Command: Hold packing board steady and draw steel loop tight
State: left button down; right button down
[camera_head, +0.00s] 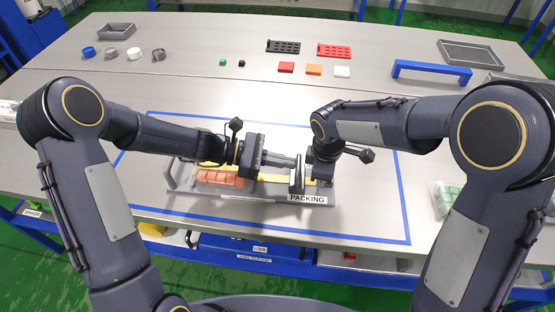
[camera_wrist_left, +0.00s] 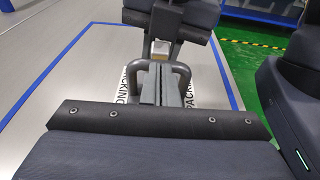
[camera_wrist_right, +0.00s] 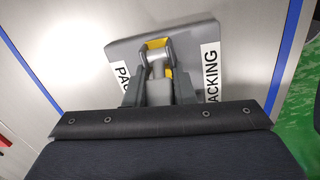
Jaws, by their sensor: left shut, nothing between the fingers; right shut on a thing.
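The grey packing board (camera_head: 240,198), labelled PACKING, lies on the table inside a blue outline. It carries orange blocks (camera_head: 218,178) and a yellow strip. My left gripper (camera_head: 288,162) is shut and empty above the board, pointing right. In the left wrist view its fingers (camera_wrist_left: 160,85) lie beside a grey bent bar (camera_wrist_left: 185,75). My right gripper (camera_head: 318,178) points down at the board's right end. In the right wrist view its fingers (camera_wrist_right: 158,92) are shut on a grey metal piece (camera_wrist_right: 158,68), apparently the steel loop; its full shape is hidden.
Black (camera_head: 284,46) and red (camera_head: 334,51) trays with small coloured blocks stand at the back. A blue bracket (camera_head: 432,71) and a dark tray (camera_head: 472,55) are at the back right. Several rings lie at the back left.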

pick_arm(q)
jog(key=shift+s+d, duration=0.1)
jog(key=shift+d, duration=0.1)
pick_arm(e)
jog(key=shift+a, duration=0.35)
pick_arm(q)
jog(key=a+r, duration=0.1)
jog(key=a, duration=0.3)
jog(key=a+r, duration=0.1)
jog(key=a, duration=0.9)
jog(key=shift+a+r, duration=0.1)
jog(key=shift+r, duration=0.3)
pick_arm(e)
jog(key=shift+d, duration=0.2)
jog(key=c, duration=1.1)
grip_release()
jog(key=shift+c, duration=0.2)
